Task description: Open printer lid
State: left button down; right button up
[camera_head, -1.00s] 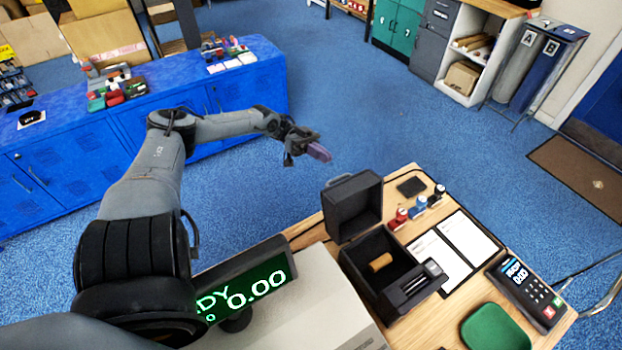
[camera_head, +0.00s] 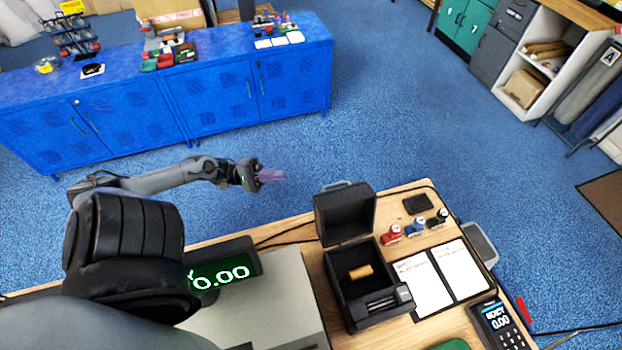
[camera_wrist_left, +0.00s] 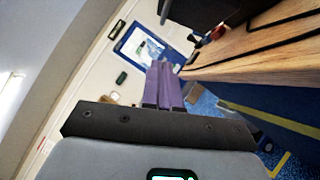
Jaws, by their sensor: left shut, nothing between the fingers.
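The printer is a black box (camera_head: 366,297) on the wooden desk, with a tan roll (camera_head: 360,272) inside. Its lid (camera_head: 345,214) stands raised at the back, so the inside is exposed. My left gripper (camera_head: 272,176) is beyond the desk's back edge, left of the lid and apart from it. Its purple fingers are together and empty; they also show closed in the left wrist view (camera_wrist_left: 163,84), near a wooden edge. My right gripper is not in view.
A green-lit display (camera_head: 222,274) and a pale case stand left of the printer. Stamps (camera_head: 414,230), two paper sheets (camera_head: 424,283) and a card terminal (camera_head: 497,325) lie to its right. Blue cabinets (camera_head: 130,115) stand farther back, with open blue floor between.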

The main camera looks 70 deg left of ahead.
pick_arm(q)
jog(key=b, duration=0.1)
send_near(329, 186)
jog(key=w+f, duration=0.1)
jog(key=w, duration=0.3)
jog(key=shift+w+d+r+p, duration=0.2)
jog(key=shift+d+r, duration=0.15)
jog(key=shift+d, duration=0.3)
jog(key=shift+w+d+r+p, duration=0.15)
jog(key=shift+d+r, duration=0.25)
jog(key=shift+d, duration=0.25)
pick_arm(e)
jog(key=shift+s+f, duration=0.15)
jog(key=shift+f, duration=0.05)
pick_arm(q)
jog(key=shift+r, duration=0.1)
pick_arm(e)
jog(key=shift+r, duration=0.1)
